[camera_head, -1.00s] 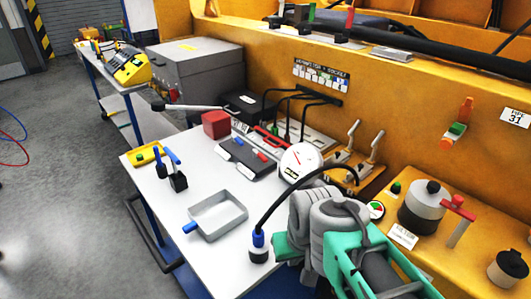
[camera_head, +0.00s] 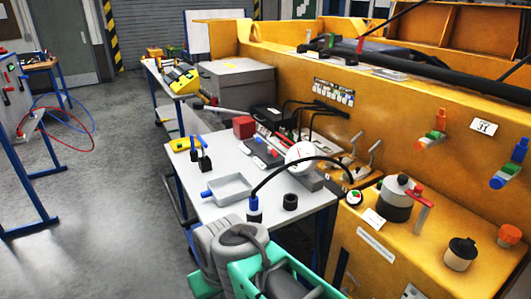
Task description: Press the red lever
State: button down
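A red lever (camera_head: 418,189) shows as a short red bar on top of a grey post, on the yellow casting ledge (camera_head: 372,250) at the right. It stands right beside a grey and black round canister (camera_head: 394,198). A thin red object (camera_head: 360,46) also stands upright on the far top of the yellow casting; I cannot tell what it is. Teal and grey arm links, mine, fill the bottom centre. My gripper does not show in this view, so its place relative to the lever cannot be seen.
A white-topped table (camera_head: 212,213) holds a grey tray (camera_head: 231,190), a red block (camera_head: 243,127) and a round dial (camera_head: 300,153). A black-topped cup (camera_head: 460,254) and an orange knob (camera_head: 509,236) stand right of the lever. Grey floor (camera_head: 110,220) at left is open.

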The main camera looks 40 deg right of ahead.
aim_at(273, 151)
jog(key=u, duration=0.35)
jog(key=i, duration=0.6)
jog(key=u, duration=0.75)
jog(key=i, duration=1.05)
jog(key=z, duration=0.65)
jog(key=i, duration=0.85)
jog(key=z, duration=0.75)
